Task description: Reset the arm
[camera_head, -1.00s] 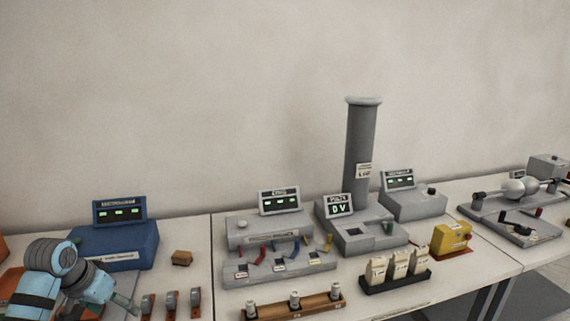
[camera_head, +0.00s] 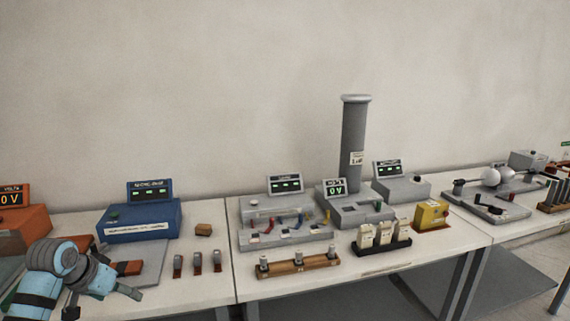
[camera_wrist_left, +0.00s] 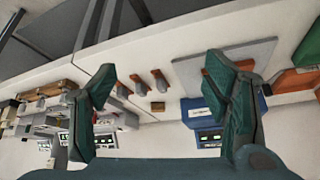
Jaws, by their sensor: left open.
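My left arm comes in at the lower left of the head view, with its gripper (camera_head: 128,293) in front of the blue instrument box (camera_head: 138,219). In the left wrist view the two green fingers of the left gripper (camera_wrist_left: 160,95) stand wide apart with nothing between them. The table with a small brown block (camera_wrist_left: 158,106) and the blue box (camera_wrist_left: 201,118) shows beyond the fingers. My right gripper is in neither view.
A grey transformer unit with a tall column (camera_head: 354,140) stands on the middle table. A wooden rack (camera_head: 298,267), a rack of white bottles (camera_head: 382,241) and a yellow box (camera_head: 431,214) are near its front. An orange box (camera_head: 22,226) is far left.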

